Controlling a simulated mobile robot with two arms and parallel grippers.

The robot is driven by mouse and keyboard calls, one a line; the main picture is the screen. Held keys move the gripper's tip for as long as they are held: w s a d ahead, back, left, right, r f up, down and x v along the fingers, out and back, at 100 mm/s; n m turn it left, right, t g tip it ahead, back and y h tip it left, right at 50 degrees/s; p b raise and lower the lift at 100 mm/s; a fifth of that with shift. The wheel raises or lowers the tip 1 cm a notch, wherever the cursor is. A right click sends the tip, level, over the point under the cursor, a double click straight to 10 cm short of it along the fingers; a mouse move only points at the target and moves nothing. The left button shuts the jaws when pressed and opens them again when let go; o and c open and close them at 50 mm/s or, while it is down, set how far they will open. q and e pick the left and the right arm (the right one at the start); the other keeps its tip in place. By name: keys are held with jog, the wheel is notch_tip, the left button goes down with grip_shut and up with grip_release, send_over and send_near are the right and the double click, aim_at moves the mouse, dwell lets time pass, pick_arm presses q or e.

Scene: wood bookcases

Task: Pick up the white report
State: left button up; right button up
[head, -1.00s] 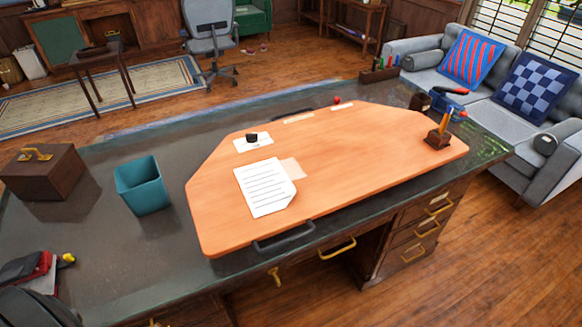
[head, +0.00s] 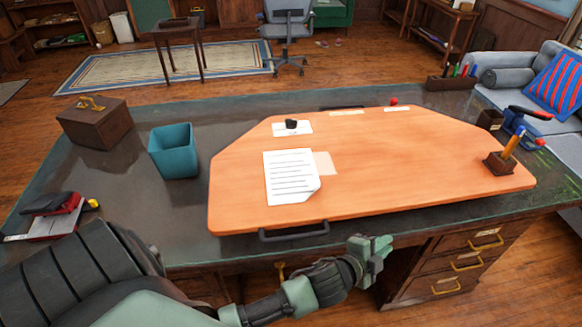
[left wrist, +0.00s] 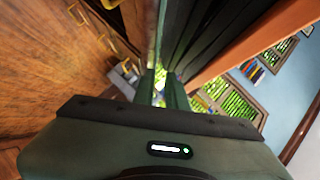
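The white report (head: 291,177) is a sheet with printed lines and a turned lower right corner. It lies flat on the orange desk board (head: 420,170), left of its middle, over a pale paper slip (head: 326,163). My left gripper (head: 376,245) is in front of the desk's front edge, to the right of and nearer than the report, and not touching it. Its fingers also show in the left wrist view (left wrist: 161,88), with a narrow gap between them and nothing seen in it. The report is not seen in the left wrist view. My right gripper is out of view.
A teal bin (head: 174,152) and a wooden box (head: 95,122) stand to the left. A pencil holder (head: 499,163) stands at the board's right. The board around the report is mostly clear.

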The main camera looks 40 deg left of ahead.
pick_arm(q)
jog(key=w+d+r+m+t+h, duration=0.1)
jog(key=w+d+r+m+h, duration=0.1)
jog(key=d+r+m+h, duration=0.55)
jog(key=w+d+r+m+t+h, duration=0.1)
jog(key=d+r+m+h, duration=0.1)
jog(key=d+r+m, duration=0.6)
jog(key=s+d+r+m+g+h, duration=0.35)
jog(key=m+g, duration=0.25)
jog(key=m, duration=0.4)
jog(key=s+d+r+m+g+h, duration=0.3)
jog(key=s+m+g, duration=0.25)
jog(key=m, duration=0.55)
jog(key=m+g+y+b, duration=0.2)
jog(key=m+g+y, duration=0.2)
jog(key=m+y, duration=1.85)
send_near(315, 199)
jog(key=n+y, duration=0.1)
jog(key=n, duration=0.1)
jog(key=shift+r, duration=0.2)
jog(key=p+x, duration=0.2)
jog(key=x, duration=0.4)
jog(key=shift+a+f, duration=0.1)
jog(key=shift+a, duration=0.2)
jog(key=shift+a+f, duration=0.1)
jog(key=shift+f, duration=0.25)
